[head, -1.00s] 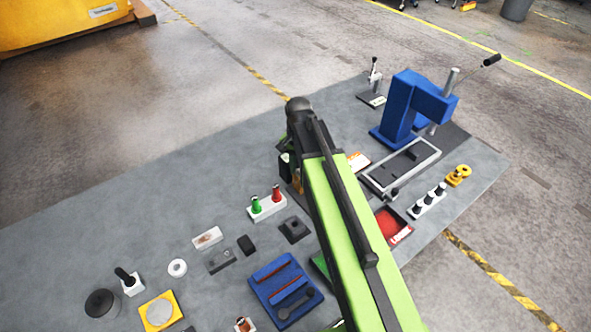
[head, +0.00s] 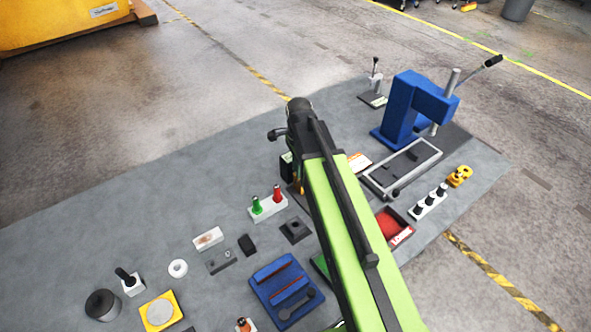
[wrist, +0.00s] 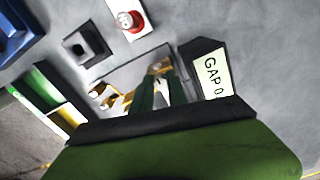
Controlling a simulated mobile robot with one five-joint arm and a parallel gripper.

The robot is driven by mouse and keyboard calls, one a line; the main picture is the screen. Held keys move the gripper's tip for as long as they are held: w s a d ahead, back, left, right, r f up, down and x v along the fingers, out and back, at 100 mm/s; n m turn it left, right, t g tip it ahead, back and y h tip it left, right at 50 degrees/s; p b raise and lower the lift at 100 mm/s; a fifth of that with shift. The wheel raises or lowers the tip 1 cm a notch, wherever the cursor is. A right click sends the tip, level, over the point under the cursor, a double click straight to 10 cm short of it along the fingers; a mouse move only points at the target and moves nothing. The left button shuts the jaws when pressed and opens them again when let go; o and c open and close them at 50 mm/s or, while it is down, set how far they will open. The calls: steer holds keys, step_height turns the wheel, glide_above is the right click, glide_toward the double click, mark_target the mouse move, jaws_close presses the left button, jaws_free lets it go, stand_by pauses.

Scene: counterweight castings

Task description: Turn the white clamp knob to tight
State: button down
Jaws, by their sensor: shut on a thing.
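The white clamp knob (wrist: 162,91) shows only as a small pale patch between the dark green fingers of my gripper (wrist: 155,92) in the wrist view. My gripper is shut on it, above a grey plate (wrist: 130,75) with yellow and white parts beside the fingers. The knob's marks and its turned angle cannot be made out. In the head view my green arm hides the knob and my fingertips.
A black block with a "GAP 0" label (wrist: 213,75) stands close right of my gripper. A white block with green and red pegs (head: 268,207) and a black socket block (head: 295,230) are nearby. A blue press (head: 410,108) stands behind right. The counter's far left is clear.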

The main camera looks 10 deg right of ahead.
steer(key=shift+s+d+m, duration=0.15)
steer(key=shift+d+m, duration=0.05)
steer(key=shift+m, duration=0.1)
steer(key=c, duration=1.3)
jaws_free()
steer(key=shift+s, duration=0.1)
step_height(320, 180, up, 18)
steer(key=p, duration=1.7)
steer(key=shift+f+p, duration=0.25)
steer(key=shift+p, duration=0.05)
steer(key=shift+a, duration=0.1)
